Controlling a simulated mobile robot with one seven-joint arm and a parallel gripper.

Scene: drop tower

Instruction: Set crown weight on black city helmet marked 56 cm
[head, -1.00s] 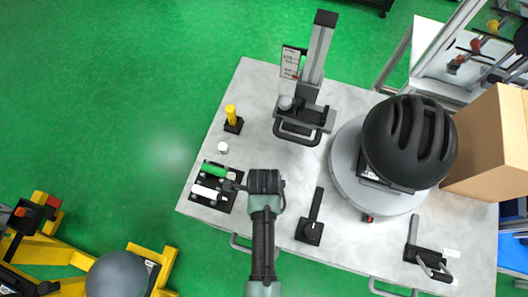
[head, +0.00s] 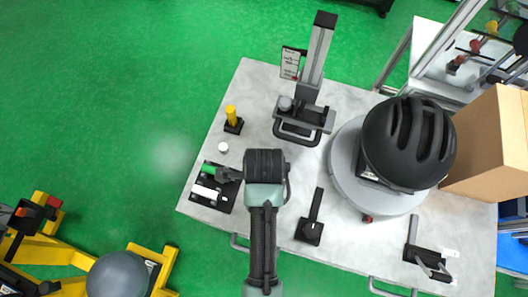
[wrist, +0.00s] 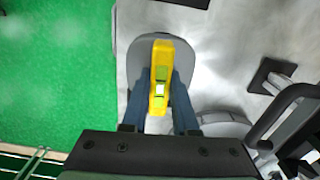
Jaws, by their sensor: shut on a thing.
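The black vented helmet (head: 408,140) sits upright on a round grey platform (head: 345,190) at the right of the table. A small label (head: 369,174) shows at its lower left, too small to read. In the wrist view my gripper (wrist: 160,88) is shut on a yellow piece (wrist: 160,65) with green windows. A grey rounded pad (wrist: 127,45) shows behind it; I cannot tell whether they are joined. The head view does not show the held piece clearly.
The black tray (head: 222,203) holds a white bar (head: 206,192) and a green bar (head: 207,169). A yellow post (head: 231,112), a tall column with a handle (head: 318,55) and a black lever (head: 315,205) stand on the table. A cardboard box (head: 490,140) is beside the helmet.

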